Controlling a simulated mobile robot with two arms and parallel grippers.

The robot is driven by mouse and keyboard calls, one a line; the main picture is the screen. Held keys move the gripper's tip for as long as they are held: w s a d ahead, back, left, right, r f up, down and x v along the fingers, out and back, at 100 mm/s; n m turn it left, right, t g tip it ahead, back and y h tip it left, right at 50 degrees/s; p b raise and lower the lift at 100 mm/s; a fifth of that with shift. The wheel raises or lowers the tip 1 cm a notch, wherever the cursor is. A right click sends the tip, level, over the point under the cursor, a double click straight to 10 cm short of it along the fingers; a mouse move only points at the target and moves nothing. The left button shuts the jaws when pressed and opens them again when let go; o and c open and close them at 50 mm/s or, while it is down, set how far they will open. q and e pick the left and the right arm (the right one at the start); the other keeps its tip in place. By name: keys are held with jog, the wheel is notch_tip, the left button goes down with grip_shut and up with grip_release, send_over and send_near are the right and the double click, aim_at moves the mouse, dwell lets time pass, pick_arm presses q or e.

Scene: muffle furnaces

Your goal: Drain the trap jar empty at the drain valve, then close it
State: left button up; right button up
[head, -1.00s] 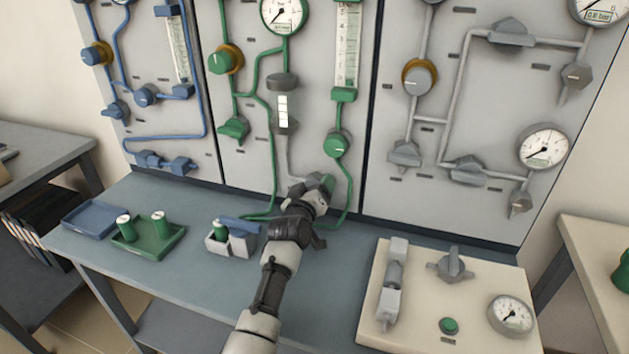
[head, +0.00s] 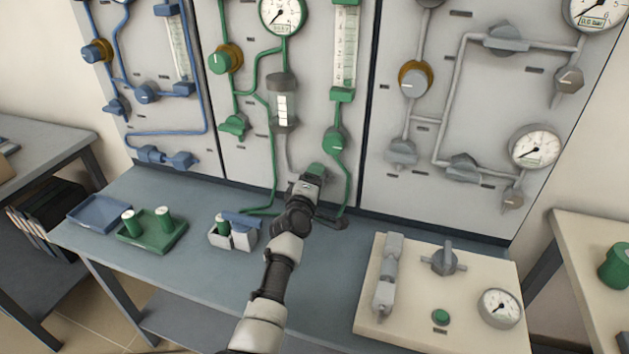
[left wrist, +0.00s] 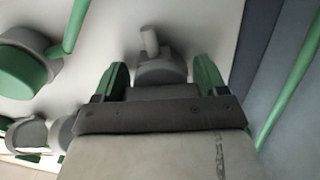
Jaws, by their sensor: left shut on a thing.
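The trap jar (head: 283,103) is an upright, see-through grey cylinder with a white label on the green circuit's panel. A thin grey tube runs down from it. I cannot make out a liquid level in it. The gripper hides most of the valve in the head view. My right gripper is out of view.
A green tray (head: 151,240) with two green-and-white canisters, a blue tray (head: 98,212) and a small white holder (head: 221,241) stand on the bench. A cream board (head: 410,313) with a lever and gauge lies at the right. Pipes flank the gripper.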

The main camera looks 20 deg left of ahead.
pick_arm(q)
jog(key=shift+n, duration=0.6)
jog(key=o, duration=0.9)
jog(key=shift+s, duration=0.15)
jog(key=shift+s+p, duration=0.3)
jog(key=shift+p, duration=0.2)
jog(key=s+p, duration=0.4)
jog(key=s, duration=0.6)
jog(key=shift+a, duration=0.2)
